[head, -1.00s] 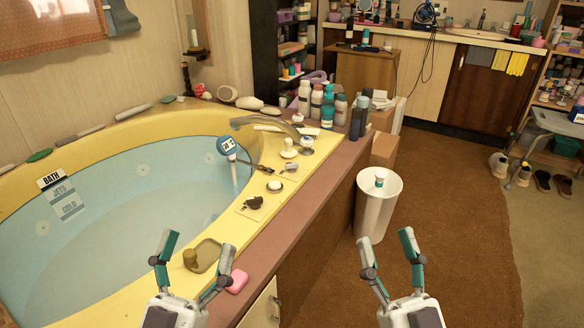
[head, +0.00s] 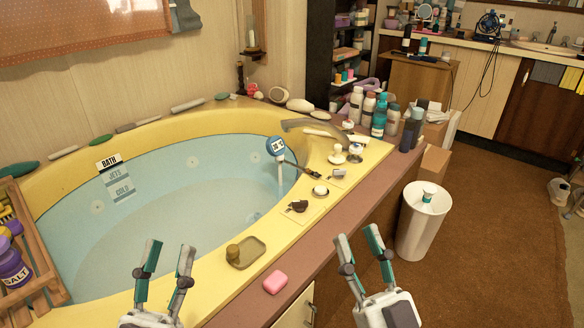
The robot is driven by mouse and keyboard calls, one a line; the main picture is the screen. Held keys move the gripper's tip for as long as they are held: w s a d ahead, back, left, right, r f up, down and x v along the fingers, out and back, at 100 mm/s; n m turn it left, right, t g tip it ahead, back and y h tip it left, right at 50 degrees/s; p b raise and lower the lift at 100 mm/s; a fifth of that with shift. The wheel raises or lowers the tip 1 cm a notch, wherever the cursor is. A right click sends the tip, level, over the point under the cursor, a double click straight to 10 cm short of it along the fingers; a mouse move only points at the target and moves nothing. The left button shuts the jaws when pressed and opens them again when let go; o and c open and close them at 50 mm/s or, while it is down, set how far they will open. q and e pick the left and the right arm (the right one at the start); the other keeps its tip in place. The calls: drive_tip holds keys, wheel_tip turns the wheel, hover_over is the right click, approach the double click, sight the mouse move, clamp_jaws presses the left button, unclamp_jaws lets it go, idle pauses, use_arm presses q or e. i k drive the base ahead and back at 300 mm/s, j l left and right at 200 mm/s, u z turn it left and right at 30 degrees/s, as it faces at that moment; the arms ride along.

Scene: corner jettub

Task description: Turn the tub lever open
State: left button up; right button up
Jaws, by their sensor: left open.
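A yellow-rimmed corner tub (head: 130,152) holds blue water. On its right rim, a curved metal spout (head: 305,125) stands near white knobs (head: 337,157). Nearer are a small grey lever (head: 338,174), a round white knob (head: 320,190) and a small dark lever (head: 298,206) on a square plate. I cannot tell which lever is the tub lever. My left gripper (head: 168,258) is open and empty, low in front of the tub. My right gripper (head: 358,240) is open and empty, right of the ledge, below the levers in the picture. Neither touches a lever.
A soap dish (head: 246,254) and pink soap (head: 275,282) lie near my grippers. Several bottles (head: 381,112) stand at the ledge's far end. A wooden rack (head: 38,262) crosses the tub at left. A white bin (head: 423,222) stands on the brown floor.

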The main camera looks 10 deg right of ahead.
sight(338, 174)
drive_tip(key=i+l+u, duration=0.15)
drive_tip(key=l+u, duration=0.25)
drive_tip(key=i+l+u, duration=0.15)
drive_tip(key=u, duration=0.2)
drive_tip(key=l+u, duration=0.4)
drive_tip(key=i+l+u, duration=0.1)
drive_tip(key=l, duration=1.25)
drive_tip(key=i+u, duration=0.05)
